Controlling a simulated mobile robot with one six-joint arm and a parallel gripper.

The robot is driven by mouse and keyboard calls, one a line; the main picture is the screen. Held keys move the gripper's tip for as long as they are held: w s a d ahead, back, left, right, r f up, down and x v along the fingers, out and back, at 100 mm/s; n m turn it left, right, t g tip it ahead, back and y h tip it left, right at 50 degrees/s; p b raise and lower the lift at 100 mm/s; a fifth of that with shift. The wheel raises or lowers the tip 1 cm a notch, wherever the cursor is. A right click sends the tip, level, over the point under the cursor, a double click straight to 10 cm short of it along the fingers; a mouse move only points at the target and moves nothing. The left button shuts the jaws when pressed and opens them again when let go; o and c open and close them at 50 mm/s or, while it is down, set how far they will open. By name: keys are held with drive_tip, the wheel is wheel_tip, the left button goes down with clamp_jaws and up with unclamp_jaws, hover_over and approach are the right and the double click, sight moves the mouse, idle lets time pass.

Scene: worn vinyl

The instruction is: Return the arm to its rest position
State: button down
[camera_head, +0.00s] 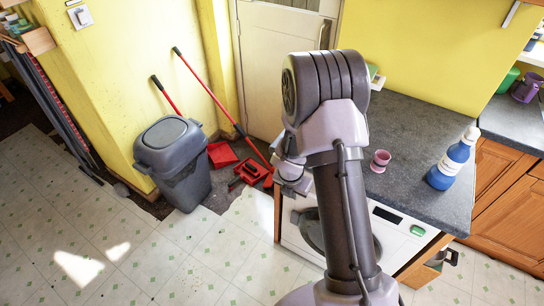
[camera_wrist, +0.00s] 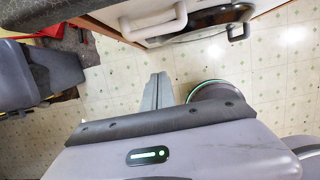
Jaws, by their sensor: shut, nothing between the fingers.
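My arm (camera_head: 335,150) stands folded upright in the middle of the head view, in front of the counter and the white washing machine. My wrist shows at the left side of the arm; the fingers cannot be made out there. In the wrist view my gripper (camera_wrist: 159,78) is shut, its two grey fingers together with nothing between them. It hangs over the tiled floor, apart from the washing machine front (camera_wrist: 150,22). Part of my round base shows beside the fingers.
A blue bottle (camera_head: 452,162) and a pink cup (camera_head: 380,161) stand on the dark counter (camera_head: 410,125), right of my arm. A grey bin (camera_head: 175,165) and red cleaning tools (camera_head: 249,171) are at the left. The tiled floor (camera_head: 120,260) at front left is clear.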

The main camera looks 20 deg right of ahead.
drive_tip(key=s+a+r+m+t+b, duration=0.1)
drive_tip(key=s+a+r+m+b, duration=0.1)
drive_tip(key=r+m, duration=0.6)
drive_tip(key=s+a+r+m+t+b, duration=0.15)
drive_tip(key=r+m, duration=0.35)
drive_tip(key=r, duration=0.5)
drive_tip(key=s+a+r+m+y+b, duration=0.1)
drive_tip(key=s+a+r+m+y, duration=0.1)
drive_tip(key=s+a+r+m, duration=0.2)
drive_tip(key=s+a+r+m+t+y+b, duration=0.1)
drive_tip(key=s+a+r+m+y+b, duration=0.1)
drive_tip(key=s+a+r+m, duration=0.3)
drive_tip(key=s+a+m, duration=0.4)
drive_tip(key=s+m, duration=0.4)
drive_tip(key=shift+s+r, duration=0.2)
drive_tip(key=shift+s, duration=0.15)
drive_tip(key=shift+t, duration=0.25)
